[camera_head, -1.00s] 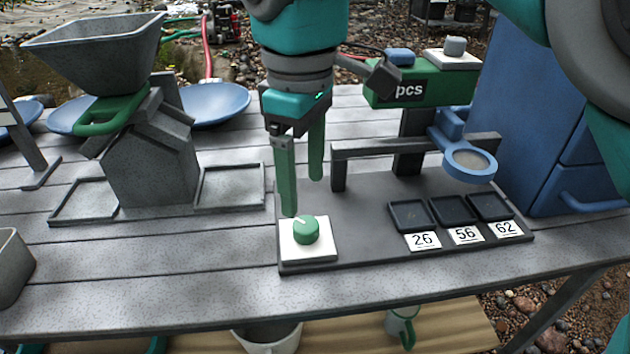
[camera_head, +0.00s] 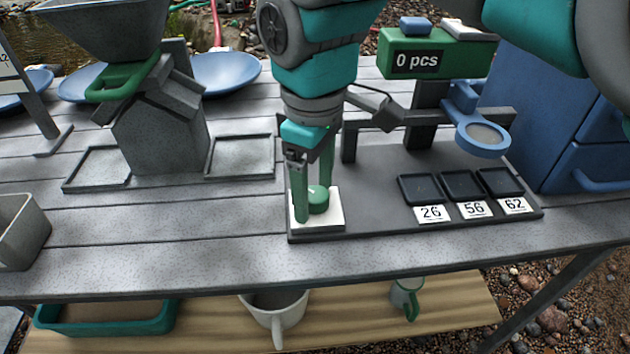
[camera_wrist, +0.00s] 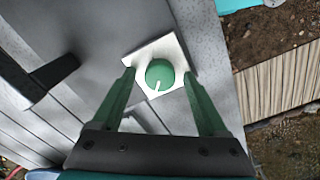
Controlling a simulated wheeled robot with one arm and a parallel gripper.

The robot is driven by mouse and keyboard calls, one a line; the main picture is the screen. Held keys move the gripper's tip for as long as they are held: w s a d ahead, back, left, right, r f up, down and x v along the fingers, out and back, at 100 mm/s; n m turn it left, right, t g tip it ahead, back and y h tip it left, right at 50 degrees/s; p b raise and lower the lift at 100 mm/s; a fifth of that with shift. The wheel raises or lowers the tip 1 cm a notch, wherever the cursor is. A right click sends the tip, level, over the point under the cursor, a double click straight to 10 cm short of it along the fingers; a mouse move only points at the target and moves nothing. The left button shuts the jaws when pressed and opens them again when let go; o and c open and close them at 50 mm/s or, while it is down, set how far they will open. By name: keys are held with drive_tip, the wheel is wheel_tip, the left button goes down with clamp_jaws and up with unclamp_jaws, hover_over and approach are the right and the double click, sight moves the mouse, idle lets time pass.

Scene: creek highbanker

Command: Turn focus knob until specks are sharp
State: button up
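The green focus knob (camera_head: 317,200) sits on a white square plate (camera_head: 330,221) at the front left of the dark base. In the wrist view the knob (camera_wrist: 159,73) has a white pointer line toward the lower part of the picture. My gripper (camera_head: 312,213) points down over the plate with its green fingers at the knob's sides. In the wrist view the fingers (camera_wrist: 163,82) are spread apart, with a gap visible between each finger and the knob. The blue ring-shaped viewer (camera_head: 482,138) hangs at the right; its disc looks grey, and I cannot make out specks.
Three dark trays (camera_head: 459,185) labelled 26, 56 and 62 lie right of the knob. A green box (camera_head: 437,53) reading "0 pcs" stands behind, and a blue cabinet (camera_head: 550,120) at the right. The tabletop (camera_head: 170,235) left of the plate is clear.

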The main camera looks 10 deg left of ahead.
sight(314, 192)
clamp_jaws()
idle(0.4)
drive_tip(key=m, duration=0.4)
idle(0.5)
unclamp_jaws()
drive_tip(key=shift+r, duration=0.1)
drive_tip(key=shift+r, duration=3.8)
